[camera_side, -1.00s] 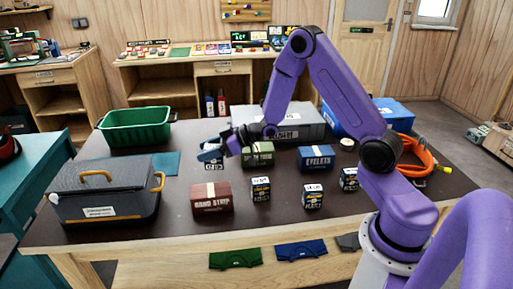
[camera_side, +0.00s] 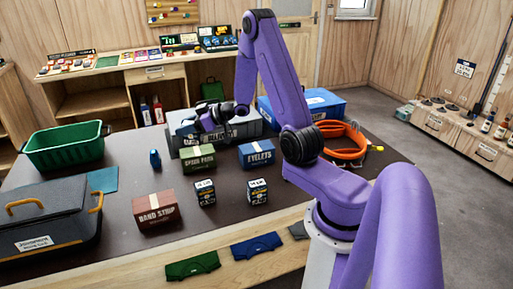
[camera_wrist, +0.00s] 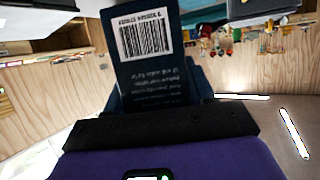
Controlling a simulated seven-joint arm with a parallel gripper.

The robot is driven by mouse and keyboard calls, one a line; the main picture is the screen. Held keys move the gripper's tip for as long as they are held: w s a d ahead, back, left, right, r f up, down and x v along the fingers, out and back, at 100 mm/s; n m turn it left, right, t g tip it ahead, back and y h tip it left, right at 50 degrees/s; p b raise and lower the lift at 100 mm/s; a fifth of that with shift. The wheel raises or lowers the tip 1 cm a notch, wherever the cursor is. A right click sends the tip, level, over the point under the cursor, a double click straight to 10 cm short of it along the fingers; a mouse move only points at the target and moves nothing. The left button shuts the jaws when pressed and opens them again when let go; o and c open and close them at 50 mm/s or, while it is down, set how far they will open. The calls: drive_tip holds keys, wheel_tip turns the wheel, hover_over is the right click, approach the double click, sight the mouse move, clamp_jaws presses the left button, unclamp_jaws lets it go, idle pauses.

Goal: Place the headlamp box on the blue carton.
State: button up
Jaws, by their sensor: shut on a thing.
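My gripper (camera_side: 215,118) is shut on a small dark blue box and holds it up above the back of the table, by the grey case. In the wrist view the held box (camera_wrist: 155,75) fills the space between the fingers, showing a white barcode label and small pale print; the headlamp name cannot be read. In the side view the held box is hard to make out. A blue carton marked EYELETS (camera_side: 257,154) sits on the table, right of the green box, with its top clear. A larger blue box (camera_side: 325,104) stands at the back right.
A green box (camera_side: 198,158), a brown BAND STRIP box (camera_side: 157,210) and two small dark boxes (camera_side: 205,192) (camera_side: 258,190) stand nearby. The grey case (camera_side: 185,137) is behind. A small blue object (camera_side: 154,159), green tub (camera_side: 65,146), toolbox (camera_side: 45,220) and orange ring (camera_side: 343,143) are farther out.

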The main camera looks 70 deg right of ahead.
drive_tip(key=s+d+r+m+h, duration=0.2)
drive_tip(key=s+d+m+h, duration=0.25)
drive_tip(key=s+d, duration=0.55)
drive_tip(key=s+r+m+h, duration=0.2)
drive_tip(key=s+m+h, duration=0.25)
drive_tip(key=s, duration=1.05)
drive_tip(key=n, duration=0.1)
hover_over(254, 145)
wheel_tip(254, 145, down, 10)
drive_tip(key=shift+r, duration=0.25)
drive_tip(key=shift+w+d+f, duration=0.1)
drive_tip(key=shift+w+f, duration=0.05)
drive_tip(key=shift+f, duration=1.5)
drive_tip(key=shift+f, duration=0.15)
drive_tip(key=o, duration=1.1)
